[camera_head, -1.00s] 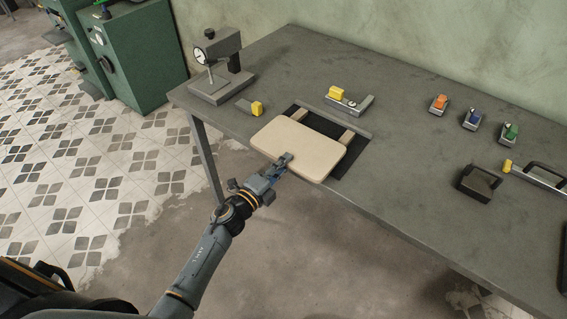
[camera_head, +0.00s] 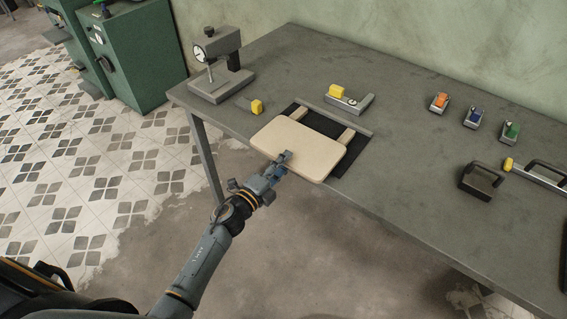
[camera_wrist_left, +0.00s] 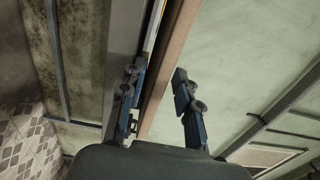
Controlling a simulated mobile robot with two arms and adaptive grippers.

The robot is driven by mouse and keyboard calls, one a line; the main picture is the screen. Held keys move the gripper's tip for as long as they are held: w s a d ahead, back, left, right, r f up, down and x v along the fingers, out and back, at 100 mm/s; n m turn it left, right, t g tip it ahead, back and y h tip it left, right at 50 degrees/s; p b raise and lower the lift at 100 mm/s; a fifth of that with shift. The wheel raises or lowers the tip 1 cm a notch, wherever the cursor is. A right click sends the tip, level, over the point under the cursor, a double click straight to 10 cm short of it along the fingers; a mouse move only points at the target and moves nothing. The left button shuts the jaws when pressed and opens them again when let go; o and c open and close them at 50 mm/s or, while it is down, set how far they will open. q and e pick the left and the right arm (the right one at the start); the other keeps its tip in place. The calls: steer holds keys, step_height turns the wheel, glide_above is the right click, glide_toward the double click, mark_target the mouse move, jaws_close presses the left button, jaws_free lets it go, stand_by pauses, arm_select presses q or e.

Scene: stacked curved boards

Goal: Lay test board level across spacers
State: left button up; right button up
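The test board (camera_head: 297,149) is a flat beige plate with rounded corners. It lies over the front ends of two pale spacers, the left one (camera_head: 299,113) and the right one (camera_head: 347,136). Its near side reaches past the table's front edge. I cannot tell if it rests fully on both spacers. My left gripper (camera_head: 283,159) is at the board's near edge, one finger above it. In the left wrist view, the board's brown edge (camera_wrist_left: 169,70) runs between the parted fingers, with a gap to the right finger. My right gripper is not in view.
Small colored clamps (camera_head: 473,117) and a dark handled block (camera_head: 481,181) lie right.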

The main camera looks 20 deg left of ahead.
arm_select(q)
steer(key=shift+f, duration=0.1)
stand_by(0.3)
steer(key=v, duration=0.6)
stand_by(0.5)
steer(key=o, duration=0.6)
steer(key=shift+s, duration=0.15)
steer(key=v, duration=1.1)
steer(key=shift+s+a, duration=0.2)
steer(key=shift+s, duration=0.15)
